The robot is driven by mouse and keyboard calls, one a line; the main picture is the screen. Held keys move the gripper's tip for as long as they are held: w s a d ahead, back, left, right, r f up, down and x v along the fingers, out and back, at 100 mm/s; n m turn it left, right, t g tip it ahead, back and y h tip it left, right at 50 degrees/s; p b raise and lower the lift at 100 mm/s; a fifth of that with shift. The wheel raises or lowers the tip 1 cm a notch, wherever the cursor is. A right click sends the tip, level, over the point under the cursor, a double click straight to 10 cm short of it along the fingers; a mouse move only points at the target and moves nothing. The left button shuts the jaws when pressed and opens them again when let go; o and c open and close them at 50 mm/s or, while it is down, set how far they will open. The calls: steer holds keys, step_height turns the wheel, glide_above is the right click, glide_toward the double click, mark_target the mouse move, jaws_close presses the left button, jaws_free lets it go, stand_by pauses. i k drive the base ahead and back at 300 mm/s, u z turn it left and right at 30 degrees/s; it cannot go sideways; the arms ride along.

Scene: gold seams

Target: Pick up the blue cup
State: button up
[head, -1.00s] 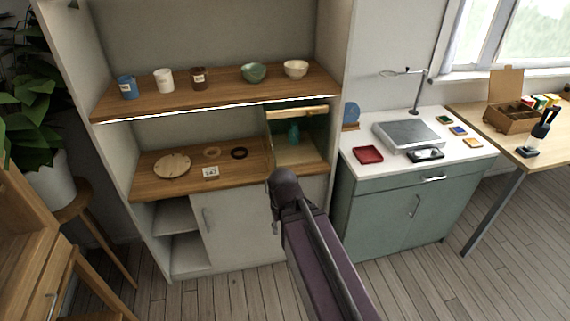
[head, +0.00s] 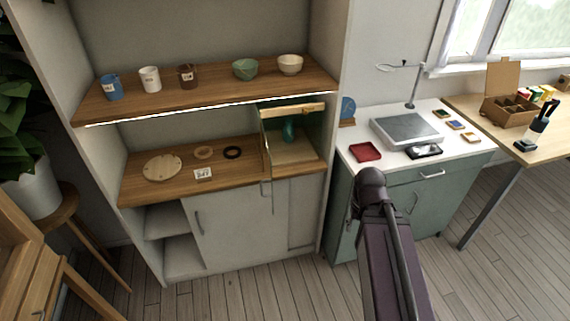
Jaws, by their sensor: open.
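The blue cup (head: 113,89) stands upright at the left end of the upper wooden shelf (head: 210,99) in the head view. It has a small pale label on its front. A white cup (head: 150,80) and a brown cup (head: 187,77) stand in a row to its right. My arm rises from the bottom right of the view, in front of the green cabinet and far from the blue cup. My gripper cannot be made out; it seems hidden behind the arm.
A green bowl (head: 245,69) and a cream bowl (head: 290,64) stand further right on the upper shelf. Below are a round wooden board (head: 162,168), two rings and a glass-fronted case (head: 293,148). A wooden chair (head: 40,255) and a plant stand at the left. The floor before the shelves is clear.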

mark_target(112, 84)
steer(key=z, duration=1.25)
steer(key=k, duration=1.05)
steer(key=z, duration=1.15)
steer(key=k, duration=0.15)
steer(key=u, duration=2.55)
